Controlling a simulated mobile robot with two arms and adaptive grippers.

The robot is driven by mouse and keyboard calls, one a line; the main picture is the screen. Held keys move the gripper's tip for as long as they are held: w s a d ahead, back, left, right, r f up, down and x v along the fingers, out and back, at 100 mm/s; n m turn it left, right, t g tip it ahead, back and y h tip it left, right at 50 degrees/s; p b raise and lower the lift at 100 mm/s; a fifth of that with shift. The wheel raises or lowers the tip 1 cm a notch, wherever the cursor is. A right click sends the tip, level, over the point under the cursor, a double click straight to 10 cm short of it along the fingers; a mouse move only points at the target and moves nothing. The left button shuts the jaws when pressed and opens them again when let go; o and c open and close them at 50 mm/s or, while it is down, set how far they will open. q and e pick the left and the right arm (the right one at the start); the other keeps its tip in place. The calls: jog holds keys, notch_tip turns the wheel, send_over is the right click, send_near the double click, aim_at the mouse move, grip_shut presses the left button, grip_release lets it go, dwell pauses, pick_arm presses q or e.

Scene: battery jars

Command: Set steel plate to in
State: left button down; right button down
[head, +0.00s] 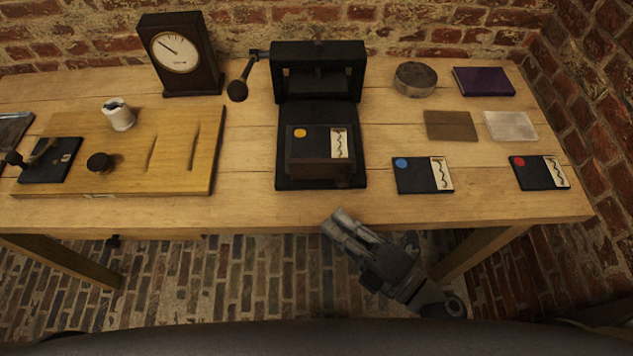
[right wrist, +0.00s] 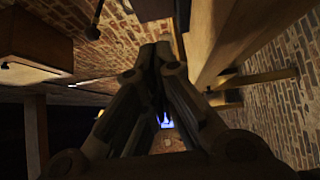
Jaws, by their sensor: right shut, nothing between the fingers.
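A pale, shiny square plate (head: 511,125), which looks like the steel plate, lies flat on the right part of the table. A brown square plate (head: 451,125) lies just left of it. A black press-like device (head: 318,90) stands at the table's middle, with a dark box (head: 320,160) on its front base. The box's top has a yellow dot and a squiggle label. My right gripper (head: 338,221) is shut and empty, in front of the table's front edge, below and left of the plates. Its closed fingers also show in the right wrist view (right wrist: 160,52). My left gripper is not in view.
Black cards with a blue dot (head: 410,176) and a red dot (head: 537,175) lie at the front right. A round tin (head: 415,80) and a purple book (head: 484,81) lie behind. Brick walls border the table.

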aim_at(320, 172)
jog(key=p+x, duration=0.1)
jog(key=x, duration=0.4)
jog(key=shift+r, duration=0.2)
jog(key=w, duration=0.1)
jog(key=w+p, duration=0.1)
jog(key=w, duration=0.1)
jog(key=shift+w+a+f, duration=0.1)
jog(key=shift+a+f, duration=0.05)
jog(key=shift+a, duration=0.05)
jog(key=shift+w, duration=0.6)
jog(key=w+p, duration=0.1)
jog(key=w, duration=0.3)
jog(key=shift+w+f, duration=0.1)
jog(key=shift+w, duration=0.15)
jog(key=shift+s+d, duration=0.1)
